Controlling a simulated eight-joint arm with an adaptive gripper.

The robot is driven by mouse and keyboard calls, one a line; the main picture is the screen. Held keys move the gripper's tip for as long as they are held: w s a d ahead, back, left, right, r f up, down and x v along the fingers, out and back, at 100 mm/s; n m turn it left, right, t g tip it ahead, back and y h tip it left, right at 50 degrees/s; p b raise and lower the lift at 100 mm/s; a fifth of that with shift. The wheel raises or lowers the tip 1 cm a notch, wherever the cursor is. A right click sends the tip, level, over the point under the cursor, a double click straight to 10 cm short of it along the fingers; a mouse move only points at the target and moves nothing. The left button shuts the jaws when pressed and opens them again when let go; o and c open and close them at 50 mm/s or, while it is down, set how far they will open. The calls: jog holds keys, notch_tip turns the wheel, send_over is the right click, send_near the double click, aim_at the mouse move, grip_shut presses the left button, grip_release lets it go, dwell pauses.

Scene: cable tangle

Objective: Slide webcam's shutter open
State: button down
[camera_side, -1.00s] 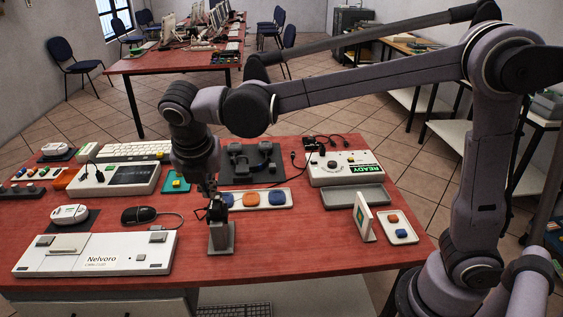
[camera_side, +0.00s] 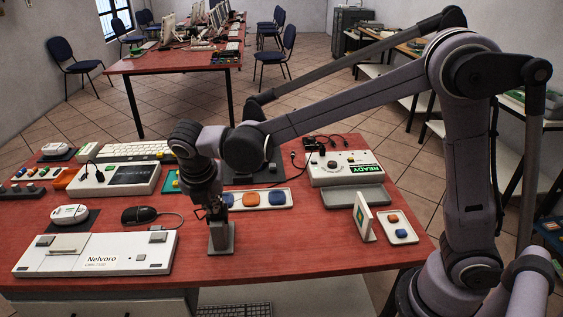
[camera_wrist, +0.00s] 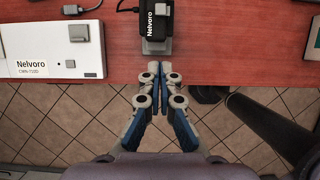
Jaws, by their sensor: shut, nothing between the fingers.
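The webcam is a black box marked Nelvoro (camera_wrist: 152,22) on a grey stand (camera_side: 221,238) near the table's front edge. In the wrist view, a small light grey tab (camera_wrist: 161,8) shows on the black box at the top of the picture. My gripper (camera_wrist: 157,70) is shut and empty. In the wrist view its fingertips are just below the stand's base, apart from the black box. In the side view my gripper (camera_side: 212,212) is close to the webcam's top and partly hides it. Whether it touches is unclear.
A white Nelvoro box (camera_side: 95,254) lies left, with a black mouse (camera_side: 138,215) behind it. A tray with blue and orange buttons (camera_side: 250,200) sits behind the webcam. An upright white panel (camera_side: 362,216) stands right. The red table (camera_side: 290,240) is clear between webcam and panel.

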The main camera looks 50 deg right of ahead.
jog(key=w+d+f, duration=0.2)
jog(key=shift+w+d+f, duration=0.35)
jog(key=shift+f, duration=0.05)
jog(key=shift+w+d, duration=0.45)
